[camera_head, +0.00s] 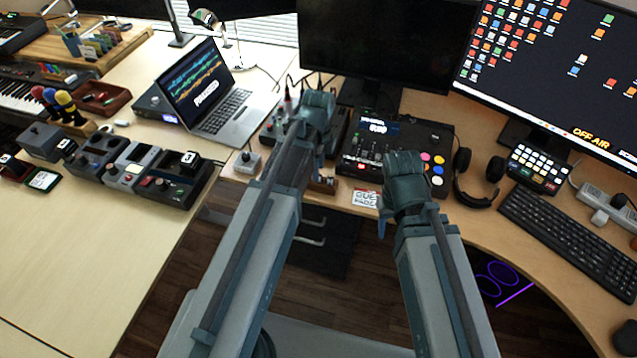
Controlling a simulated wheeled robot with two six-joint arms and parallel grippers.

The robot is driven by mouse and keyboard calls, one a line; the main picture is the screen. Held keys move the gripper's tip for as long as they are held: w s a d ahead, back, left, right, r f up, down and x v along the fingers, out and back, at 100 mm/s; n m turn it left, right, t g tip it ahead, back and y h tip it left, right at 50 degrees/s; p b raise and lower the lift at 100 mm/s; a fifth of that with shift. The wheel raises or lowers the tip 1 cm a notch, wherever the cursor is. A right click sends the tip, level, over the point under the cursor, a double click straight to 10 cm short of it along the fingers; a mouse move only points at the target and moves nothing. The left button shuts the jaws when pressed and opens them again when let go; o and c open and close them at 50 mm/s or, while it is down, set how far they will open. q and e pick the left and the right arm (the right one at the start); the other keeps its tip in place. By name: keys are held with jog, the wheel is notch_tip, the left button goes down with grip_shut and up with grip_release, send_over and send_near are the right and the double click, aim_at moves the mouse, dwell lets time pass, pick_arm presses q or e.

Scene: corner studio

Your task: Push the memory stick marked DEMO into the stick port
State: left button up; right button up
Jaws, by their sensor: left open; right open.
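My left gripper (318,108) is over the front of the desk, above a dark control box (278,127). My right gripper (403,170) is over the front of the black mixer (372,133). Both are seen from behind, with their fingers largely hidden; neither shows a held thing. I cannot make out the memory stick marked DEMO or read that word anywhere. I cannot identify the stick port either; it may be hidden behind my arms or too small to tell.
An open laptop (213,92) stands left of my arms. Headphones (480,172), a button pad (538,168) and a keyboard (570,240) are at right. The pale table's front is clear.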

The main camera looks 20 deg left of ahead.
pick_arm(q)
notch_tip(320, 180, down, 3)
jog(key=shift+f+b, duration=0.1)
jog(key=shift+b, duration=0.95)
pick_arm(e)
notch_tip(320, 180, down, 3)
jog(key=shift+r, duration=0.1)
pick_arm(q)
grip_shut()
